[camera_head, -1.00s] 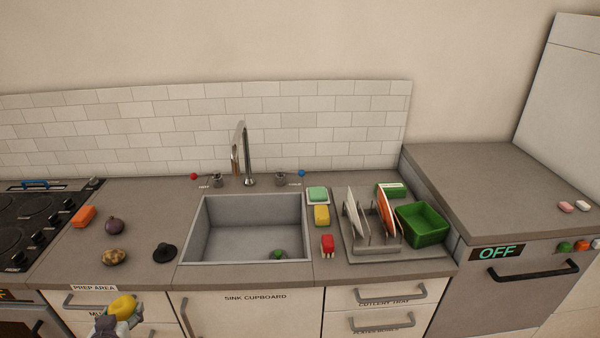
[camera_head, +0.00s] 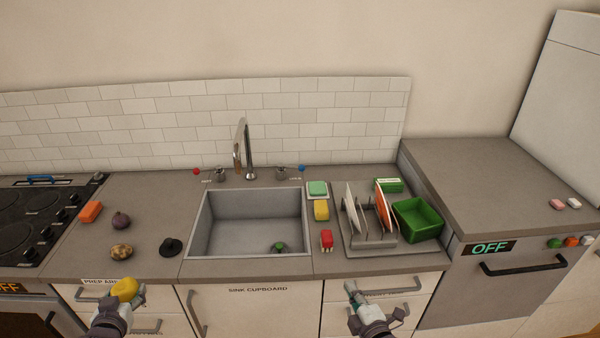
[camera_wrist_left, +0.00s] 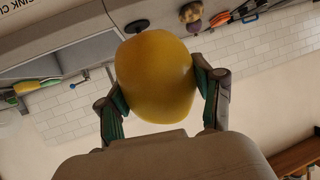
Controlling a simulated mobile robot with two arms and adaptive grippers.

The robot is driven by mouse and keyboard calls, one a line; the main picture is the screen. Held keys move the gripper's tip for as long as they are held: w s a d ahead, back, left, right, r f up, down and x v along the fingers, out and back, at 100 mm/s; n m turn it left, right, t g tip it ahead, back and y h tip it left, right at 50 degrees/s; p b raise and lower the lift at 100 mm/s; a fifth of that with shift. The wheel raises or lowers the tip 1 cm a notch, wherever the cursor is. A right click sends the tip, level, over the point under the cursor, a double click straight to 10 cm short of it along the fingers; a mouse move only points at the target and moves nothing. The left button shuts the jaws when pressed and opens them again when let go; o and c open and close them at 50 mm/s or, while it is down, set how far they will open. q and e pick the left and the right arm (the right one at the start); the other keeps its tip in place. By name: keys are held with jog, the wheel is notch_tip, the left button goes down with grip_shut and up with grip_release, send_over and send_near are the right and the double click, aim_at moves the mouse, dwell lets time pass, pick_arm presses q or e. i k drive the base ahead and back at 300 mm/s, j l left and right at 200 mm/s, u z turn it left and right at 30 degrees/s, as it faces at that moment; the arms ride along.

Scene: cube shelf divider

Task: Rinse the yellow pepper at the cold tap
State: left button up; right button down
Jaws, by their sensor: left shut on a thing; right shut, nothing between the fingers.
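The yellow pepper (camera_head: 123,289) is held in my left gripper (camera_head: 125,296), in front of the drawers left of the sink. In the left wrist view the pepper (camera_wrist_left: 156,76) fills the space between the two fingers. The sink basin (camera_head: 230,226) is to the right, with a tall chrome spout (camera_head: 247,145) behind it. The cold tap (camera_head: 281,173) has a blue knob (camera_head: 302,168) and stands right of the spout. My right gripper (camera_head: 351,288) is shut and empty, in front of the drawers right of the sink. I see no water running.
A small green thing (camera_head: 280,247) lies in the sink. A black plug (camera_head: 171,246), potato (camera_head: 122,251) and onion (camera_head: 121,220) are on the left counter. A red brush (camera_head: 327,240), yellow sponge (camera_head: 321,210) and dish rack (camera_head: 370,242) stand right of the sink.

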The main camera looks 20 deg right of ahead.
aim_at(280, 166)
jog(key=i, duration=1.5)
